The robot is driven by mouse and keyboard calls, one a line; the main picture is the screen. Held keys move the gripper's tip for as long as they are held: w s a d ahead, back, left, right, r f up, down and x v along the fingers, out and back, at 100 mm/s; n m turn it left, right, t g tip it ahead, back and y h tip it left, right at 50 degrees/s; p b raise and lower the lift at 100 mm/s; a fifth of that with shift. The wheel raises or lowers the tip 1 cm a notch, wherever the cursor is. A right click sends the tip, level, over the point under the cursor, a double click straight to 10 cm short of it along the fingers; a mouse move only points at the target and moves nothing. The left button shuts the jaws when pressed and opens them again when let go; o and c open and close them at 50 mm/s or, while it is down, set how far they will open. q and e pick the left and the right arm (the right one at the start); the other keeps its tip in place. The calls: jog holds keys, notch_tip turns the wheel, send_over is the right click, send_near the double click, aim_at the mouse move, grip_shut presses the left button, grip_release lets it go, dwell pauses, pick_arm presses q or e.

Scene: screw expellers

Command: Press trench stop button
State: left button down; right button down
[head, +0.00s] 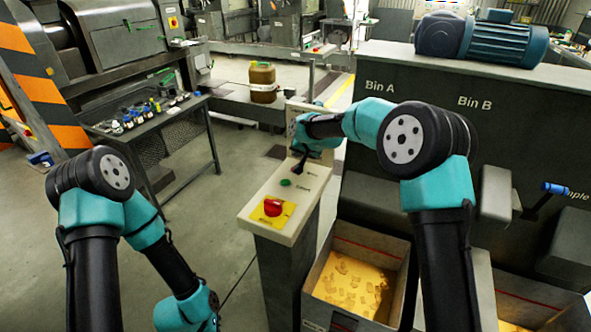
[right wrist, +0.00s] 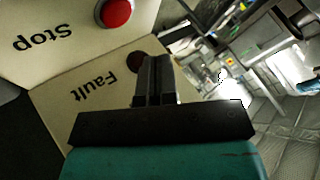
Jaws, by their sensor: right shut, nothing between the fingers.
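The cream control panel (head: 262,217) stands on a grey pedestal left of the bins. In the right wrist view a red round button (right wrist: 117,12) sits beside the word "Stop" at the top. A dark red round lamp or button (right wrist: 139,61) sits beside "Fault", partly covered by my fingers. My right gripper (right wrist: 153,60) is shut and empty, close to the panel; I cannot tell whether it touches. In the head view the right gripper (head: 299,165) is over the panel's upper part, where the Stop button is hidden. My left gripper is out of frame.
A large red mushroom button (head: 273,207) on a yellow plate and a green button (head: 285,183) are lower on the panel. Bin A (head: 362,235) stands right of the pedestal. A table with small parts (head: 146,118) is at the left. Open floor lies left of the pedestal.

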jog(key=shift+r, duration=0.95)
jog(key=shift+f, duration=0.1)
